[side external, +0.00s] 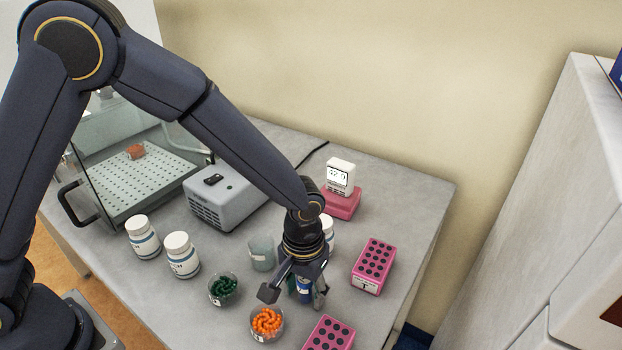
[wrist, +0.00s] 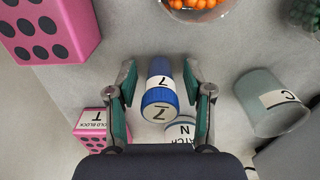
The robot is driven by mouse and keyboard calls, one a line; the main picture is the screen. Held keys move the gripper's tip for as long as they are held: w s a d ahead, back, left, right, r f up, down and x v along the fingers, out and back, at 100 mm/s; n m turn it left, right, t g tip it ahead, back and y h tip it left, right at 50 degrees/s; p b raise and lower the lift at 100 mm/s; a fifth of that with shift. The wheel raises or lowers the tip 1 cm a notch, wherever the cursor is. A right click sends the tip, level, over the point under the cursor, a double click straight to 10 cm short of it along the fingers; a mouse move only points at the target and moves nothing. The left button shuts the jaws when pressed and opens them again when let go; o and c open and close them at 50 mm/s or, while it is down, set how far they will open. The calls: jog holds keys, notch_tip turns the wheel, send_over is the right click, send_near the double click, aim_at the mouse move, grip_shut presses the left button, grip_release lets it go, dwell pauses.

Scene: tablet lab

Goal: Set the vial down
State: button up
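The blue vial (wrist: 159,73) has a cap marked 7 and a white label also marked 7. In the wrist view it is between the fingers of my gripper (wrist: 159,84), with a visible gap on each side. In the side view the vial (side external: 304,290) looks upright at table level, partly hidden by my gripper (side external: 294,294). My gripper is open around the vial, fingers pointing down. The vial's base is not clear enough to confirm its contact with the table.
White bottles (side external: 182,265) stand left.

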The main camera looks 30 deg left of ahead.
notch_tip(320, 180, up, 17)
jog(key=s+a+r+t, duration=0.2)
jog(key=s+a+r, duration=0.2)
jog(key=a, duration=0.5)
jog(key=s+a+r+t, duration=0.2)
jog(key=s+a+r, duration=0.1)
jog(key=a, duration=0.6)
jog(key=shift+s+a+r+m+h, duration=0.15)
jog(key=shift+s+r+m+h, duration=0.2)
jog(key=shift+s, duration=0.5)
jog(key=shift+t, duration=0.8)
jog(key=s+a, duration=0.2)
jog(key=s+a+f, duration=0.1)
jog(key=s, duration=0.1)
jog(key=shift+s+a, duration=0.3)
jog(key=shift+a, duration=0.05)
jog(key=shift+c, duration=1)
jog(key=shift+f, duration=0.1)
